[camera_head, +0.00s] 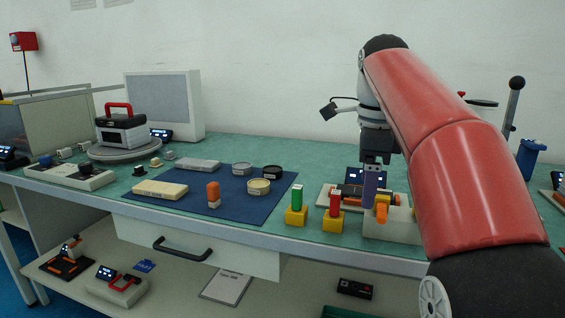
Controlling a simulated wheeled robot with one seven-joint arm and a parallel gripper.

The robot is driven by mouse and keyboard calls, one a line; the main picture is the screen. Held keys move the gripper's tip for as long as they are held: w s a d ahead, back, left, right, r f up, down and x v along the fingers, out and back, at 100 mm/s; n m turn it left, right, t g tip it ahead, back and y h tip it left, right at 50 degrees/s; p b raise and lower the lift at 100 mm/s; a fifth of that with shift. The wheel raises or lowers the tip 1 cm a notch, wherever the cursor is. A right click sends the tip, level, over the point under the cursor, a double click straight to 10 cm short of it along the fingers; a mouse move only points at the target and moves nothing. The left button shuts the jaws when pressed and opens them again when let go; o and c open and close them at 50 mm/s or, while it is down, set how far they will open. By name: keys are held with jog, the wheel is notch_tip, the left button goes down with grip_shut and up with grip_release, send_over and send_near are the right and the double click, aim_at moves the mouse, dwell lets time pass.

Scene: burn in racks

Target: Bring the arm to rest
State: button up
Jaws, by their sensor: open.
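My arm, red with black and grey joints, reaches in from the right side of the head view and over the bench. My gripper (371,185) points down at the right part of the bench, over a pale fixture (393,226) with an orange knob (381,211). The jaws are open. A purple-grey piece shows at or just behind the fingertips; I cannot tell whether it touches them. The arm hides part of the bench behind it.
Left of the gripper stand a yellow block with a green top (297,205) and one with a red top (335,210). A blue mat (235,205) holds several small items. A black-and-red case (121,128) stands farther left. A lever (513,105) rises at the right.

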jog(key=s+f+n+t, duration=0.4)
jog(key=s+f+n, duration=1.6)
jog(key=f+n, duration=0.1)
jog(key=shift+s+f+t, duration=0.3)
jog(key=shift+s+t, duration=0.1)
